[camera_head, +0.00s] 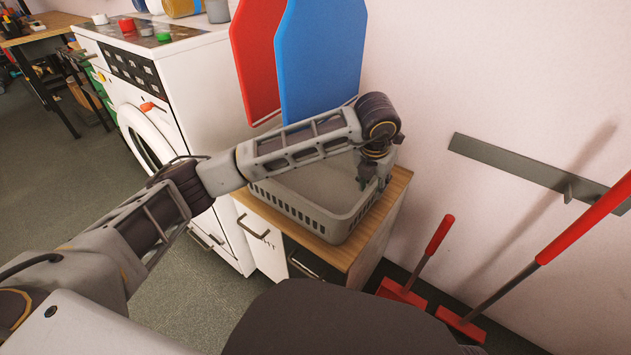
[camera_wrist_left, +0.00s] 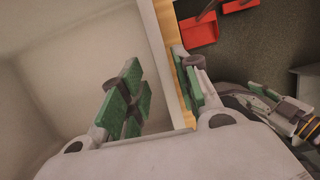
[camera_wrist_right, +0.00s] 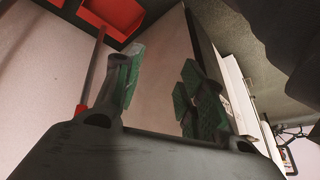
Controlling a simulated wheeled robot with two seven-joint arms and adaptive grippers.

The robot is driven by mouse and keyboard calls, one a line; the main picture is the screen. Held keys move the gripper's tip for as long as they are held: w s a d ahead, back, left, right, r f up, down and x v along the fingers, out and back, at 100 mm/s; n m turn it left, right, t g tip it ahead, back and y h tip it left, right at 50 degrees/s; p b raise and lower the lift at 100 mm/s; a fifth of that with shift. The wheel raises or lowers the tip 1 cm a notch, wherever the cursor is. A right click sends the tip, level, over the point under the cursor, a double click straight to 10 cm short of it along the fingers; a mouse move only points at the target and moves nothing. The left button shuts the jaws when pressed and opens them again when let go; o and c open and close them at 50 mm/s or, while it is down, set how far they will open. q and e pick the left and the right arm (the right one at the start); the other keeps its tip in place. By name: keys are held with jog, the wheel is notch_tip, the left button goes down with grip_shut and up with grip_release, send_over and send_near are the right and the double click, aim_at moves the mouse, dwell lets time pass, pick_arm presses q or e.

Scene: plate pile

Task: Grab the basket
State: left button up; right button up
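The grey plastic basket (camera_head: 296,207), with slotted sides, stands upright on a small cabinet. My left gripper (camera_head: 373,183) points down at the basket's right side. In the left wrist view, my left gripper (camera_wrist_left: 160,90) has its green-padded fingers apart, one over the basket's inside and one beyond its rim (camera_wrist_left: 150,38). Whether a pad touches the wall I cannot tell. My right gripper (camera_wrist_right: 160,80) is open and empty low beside the cabinet; it also shows at the right of the left wrist view. It is not seen in the head view.
The wooden cabinet top (camera_head: 385,213) leaves a narrow strip right of the basket. Blue (camera_head: 318,65) and red (camera_head: 253,55) boards stand behind it. A white washing machine (camera_head: 190,90) is left. Red-handled tools (camera_head: 425,255) lean at the right wall.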

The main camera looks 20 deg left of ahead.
aim_at(371, 199)
pick_arm(q)
jog(key=b+x, duration=0.1)
jog(key=x, duration=0.2)
jog(key=shift+s, duration=0.15)
jog(key=shift+w+f, duration=0.2)
jog(key=shift+f, duration=0.25)
pick_arm(e)
jog(key=f, duration=0.3)
jog(key=shift+s+a+f+t, duration=0.1)
jog(key=shift+a+f+t, duration=0.2)
jog(key=shift+a+f, duration=0.05)
pick_arm(q)
jog(key=shift+c, duration=0.4)
grip_shut()
